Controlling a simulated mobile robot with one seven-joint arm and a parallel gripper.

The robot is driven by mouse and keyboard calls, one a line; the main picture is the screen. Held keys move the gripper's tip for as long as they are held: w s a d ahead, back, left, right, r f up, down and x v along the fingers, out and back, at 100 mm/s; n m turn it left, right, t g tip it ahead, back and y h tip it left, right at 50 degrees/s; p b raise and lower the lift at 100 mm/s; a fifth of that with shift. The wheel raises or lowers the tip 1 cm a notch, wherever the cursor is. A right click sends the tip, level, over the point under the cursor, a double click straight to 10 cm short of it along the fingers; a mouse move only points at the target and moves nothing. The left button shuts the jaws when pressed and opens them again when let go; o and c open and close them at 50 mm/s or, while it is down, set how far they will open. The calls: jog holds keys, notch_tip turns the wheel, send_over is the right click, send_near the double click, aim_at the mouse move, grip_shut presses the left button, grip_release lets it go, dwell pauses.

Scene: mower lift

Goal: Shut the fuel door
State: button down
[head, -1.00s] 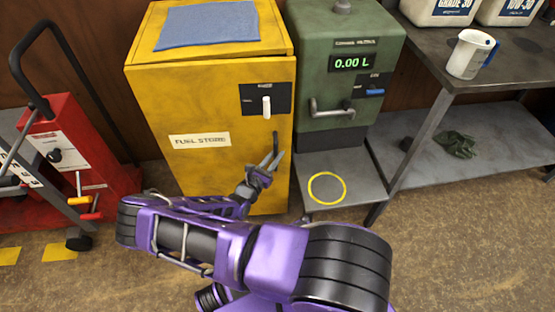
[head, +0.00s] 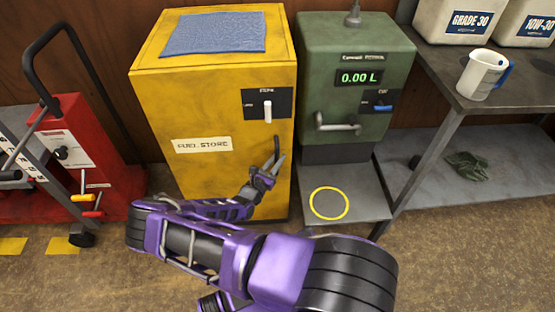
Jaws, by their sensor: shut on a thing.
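The yellow fuel store cabinet (head: 210,180) stands left of centre in the head view, with its labelled front door facing me. The door looks flush with the cabinet, but I cannot tell whether a slight gap is left. A dark vertical handle (head: 277,147) is at the door's right side. My gripper (head: 276,165) is at the lower end of this handle, shut on it; the exact contact is small and partly hidden by the fingers. Above the handle, a white lever (head: 267,111) points down on a black panel. My purple forearm covers the cabinet's lower front.
A green dispenser (head: 345,90) reading 0.00 L stands close on the right, above a grey plate (head: 365,205) with a yellow ring. A metal bench (head: 440,90) holds a jug (head: 483,75) and white containers. A red machine (head: 75,150) stands at left.

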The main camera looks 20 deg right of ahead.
jog(key=shift+d+r, duration=0.15)
jog(key=shift+d, duration=0.05)
jog(key=c, duration=0.8)
grip_release()
jog(key=shift+w, duration=0.1)
jog(key=shift+w+a, duration=0.1)
jog(key=shift+a, duration=0.05)
jog(key=shift+w+a, duration=0.15)
jog(key=shift+a, duration=0.15)
jog(key=p+v, duration=0.1)
jog(key=v, duration=1.6)
jog(key=shift+s, duration=0.4)
